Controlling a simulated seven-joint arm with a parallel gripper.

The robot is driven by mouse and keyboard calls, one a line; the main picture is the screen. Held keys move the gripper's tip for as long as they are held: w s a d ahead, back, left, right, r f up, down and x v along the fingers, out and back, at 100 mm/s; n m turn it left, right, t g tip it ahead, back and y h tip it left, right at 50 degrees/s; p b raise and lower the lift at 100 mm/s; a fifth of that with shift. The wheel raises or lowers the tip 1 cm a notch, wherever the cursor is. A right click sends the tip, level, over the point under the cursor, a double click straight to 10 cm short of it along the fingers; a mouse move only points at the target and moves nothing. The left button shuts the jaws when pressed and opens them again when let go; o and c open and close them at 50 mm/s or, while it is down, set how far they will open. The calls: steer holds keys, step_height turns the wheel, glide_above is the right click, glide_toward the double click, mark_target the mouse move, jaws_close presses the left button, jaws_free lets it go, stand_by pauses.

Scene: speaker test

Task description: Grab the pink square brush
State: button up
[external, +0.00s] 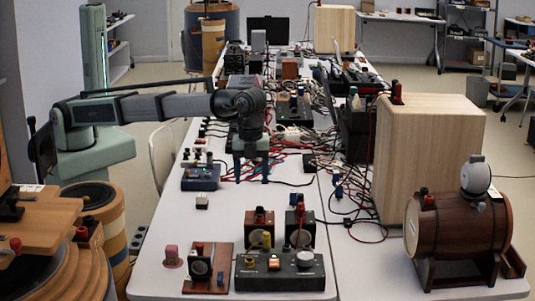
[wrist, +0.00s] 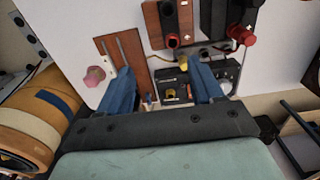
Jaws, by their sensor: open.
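The pink brush (external: 171,254) stands on the white table near its front left edge, small and block-like. It also shows in the wrist view (wrist: 95,76), left of my left finger, where it looks pink and angular. My gripper (external: 251,168) hangs above the table, well above and behind the brush, with its fingers pointing down. In the wrist view my gripper (wrist: 163,80) has its two blue fingers spread wide with nothing held between them. The brush is outside the fingers and not touched.
Right of the brush are a wooden board with a small device (external: 203,268) and a black control box (external: 279,271). Two small boxes (external: 259,228) stand behind it. A wooden barrel (external: 460,235) and tall wooden box (external: 425,150) stand at right. Table left of the brush is clear.

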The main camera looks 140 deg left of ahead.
steer(key=s+d, duration=0.5)
steer(key=d, duration=0.6)
steer(key=s+d, duration=0.5)
steer(key=d, duration=0.7)
glide_above(171, 247)
step_height(171, 247, down, 4)
steer(key=f, duration=0.9)
steer(key=shift+s+f, duration=0.2)
steer(key=shift+f, duration=0.15)
steer(key=shift+w+f, duration=0.2)
steer(key=shift+f, duration=2.5)
steer(key=shift+c, duration=0.2)
steer(key=c, duration=1)
steer(key=shift+r, duration=0.1)
